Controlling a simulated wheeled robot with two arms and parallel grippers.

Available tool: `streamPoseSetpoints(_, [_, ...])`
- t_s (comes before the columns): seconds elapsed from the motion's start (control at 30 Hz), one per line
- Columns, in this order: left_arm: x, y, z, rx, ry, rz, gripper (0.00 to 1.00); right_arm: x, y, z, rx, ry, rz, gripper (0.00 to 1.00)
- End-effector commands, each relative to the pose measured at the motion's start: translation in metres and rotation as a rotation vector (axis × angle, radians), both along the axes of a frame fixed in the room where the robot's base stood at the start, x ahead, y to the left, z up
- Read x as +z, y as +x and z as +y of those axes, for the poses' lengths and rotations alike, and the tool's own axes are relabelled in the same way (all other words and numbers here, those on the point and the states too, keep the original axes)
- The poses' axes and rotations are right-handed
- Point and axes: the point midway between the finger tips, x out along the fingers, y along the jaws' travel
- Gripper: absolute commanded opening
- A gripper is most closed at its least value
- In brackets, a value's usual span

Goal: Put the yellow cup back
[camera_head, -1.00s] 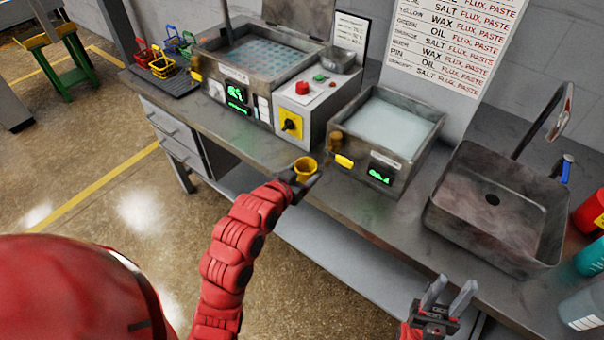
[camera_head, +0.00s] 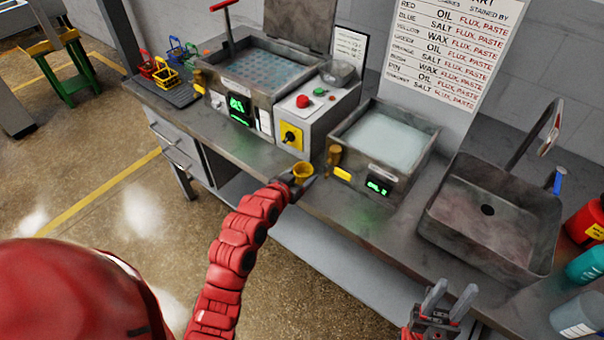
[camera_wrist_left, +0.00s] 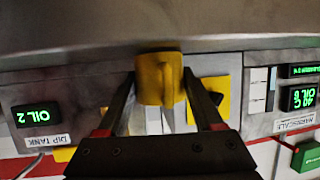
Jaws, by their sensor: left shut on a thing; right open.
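The small yellow cup (camera_head: 303,171) is in my left gripper (camera_head: 300,181), over the front edge of the bench. In the left wrist view the cup (camera_wrist_left: 160,79) sits between the two fingertips of the left gripper (camera_wrist_left: 162,85), with its handle toward the camera. The left fingers are shut on it. My right gripper (camera_head: 449,302) is open and empty at the lower right, in front of the bench below the sink. No empty cup spot can be made out with certainty.
On the grey bench (camera_head: 240,148) stand an ultrasonic-type tank (camera_head: 262,70), a control box (camera_head: 315,110), a dip tank (camera_head: 385,140) and a sink (camera_head: 490,210). Small coloured baskets (camera_head: 165,72) sit on a dark mat at the left. Bottles (camera_head: 590,265) stand at the right.

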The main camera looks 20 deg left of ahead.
Motion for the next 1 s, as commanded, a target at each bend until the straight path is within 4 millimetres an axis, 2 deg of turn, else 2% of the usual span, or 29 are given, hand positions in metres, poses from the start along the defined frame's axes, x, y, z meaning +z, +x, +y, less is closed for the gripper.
streamPoseSetpoints(0.1, [-0.004, 0.000, 0.000, 0.000, 0.000, 0.000, 0.00, -0.005, 0.000, 0.000, 0.000, 0.000, 0.000, 0.42])
streamPoseSetpoints(0.13, [-0.004, 0.000, 0.000, 0.000, 0.000, 0.001, 0.70, -0.004, 0.000, 0.000, 0.000, 0.000, 0.000, 0.42])
streamPoseSetpoints(0.3, [-0.003, 0.000, 0.000, 0.000, 0.000, 0.001, 0.98, -0.003, 0.000, 0.000, 0.000, 0.000, 0.000, 0.42])
streamPoseSetpoints(0.67, [0.002, 0.000, 0.000, 0.000, -0.001, 0.002, 0.98, 0.003, 0.000, 0.000, 0.000, 0.000, 0.000, 0.42])
streamPoseSetpoints(0.77, [0.000, -0.009, 0.003, 0.003, 0.000, 0.004, 0.98, -0.005, 0.000, 0.000, 0.000, 0.000, 0.000, 0.42])
streamPoseSetpoints(1.0, [0.015, -0.045, 0.010, 0.005, 0.001, -0.002, 0.98, -0.019, 0.000, 0.000, 0.000, 0.000, 0.000, 0.42])
